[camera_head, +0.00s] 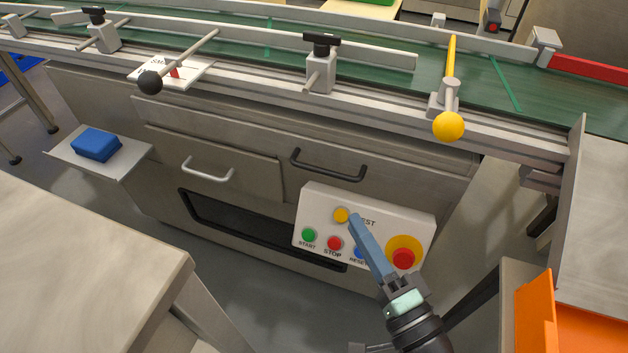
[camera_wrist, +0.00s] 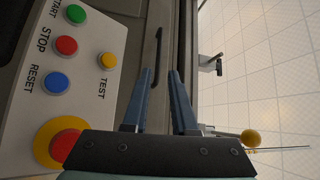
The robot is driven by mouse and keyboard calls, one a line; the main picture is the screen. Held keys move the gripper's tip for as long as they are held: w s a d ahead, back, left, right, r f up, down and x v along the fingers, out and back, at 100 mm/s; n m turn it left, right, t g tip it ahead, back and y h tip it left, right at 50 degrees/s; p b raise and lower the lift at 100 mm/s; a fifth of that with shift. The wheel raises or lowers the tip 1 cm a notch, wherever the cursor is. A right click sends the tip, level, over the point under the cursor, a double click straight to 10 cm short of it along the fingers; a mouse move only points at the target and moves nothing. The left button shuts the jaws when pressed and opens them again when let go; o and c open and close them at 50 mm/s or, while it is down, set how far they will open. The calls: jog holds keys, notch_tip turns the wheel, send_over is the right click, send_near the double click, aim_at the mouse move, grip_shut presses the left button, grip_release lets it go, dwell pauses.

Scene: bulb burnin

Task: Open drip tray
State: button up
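Two drawer fronts sit side by side in the grey cabinet under the conveyor. The left drawer (camera_head: 215,152) has a light handle (camera_head: 207,170), and the right drawer (camera_head: 400,175) has a black handle (camera_head: 327,166). Both look shut. No label tells which one is the drip tray. My gripper (camera_head: 352,218) is in front of the button panel, below the black handle. In the wrist view my gripper (camera_wrist: 160,72) is open with nothing between its fingers. The black handle (camera_wrist: 158,45) shows beyond the fingertips, apart from them.
The button panel (camera_head: 320,208), with a yellow TEST button (camera_head: 341,215) and a red stop button (camera_head: 403,258), juts out close to my gripper. A yellow-knobbed lever (camera_head: 448,126) hangs above right. A table (camera_head: 80,270) stands at left and an orange bin (camera_head: 535,310) at right.

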aim_at(323, 169)
jog(key=b+x, duration=0.3)
jog(key=x, duration=1)
jog(key=shift+s, duration=0.1)
grip_shut()
dwell(1.0)
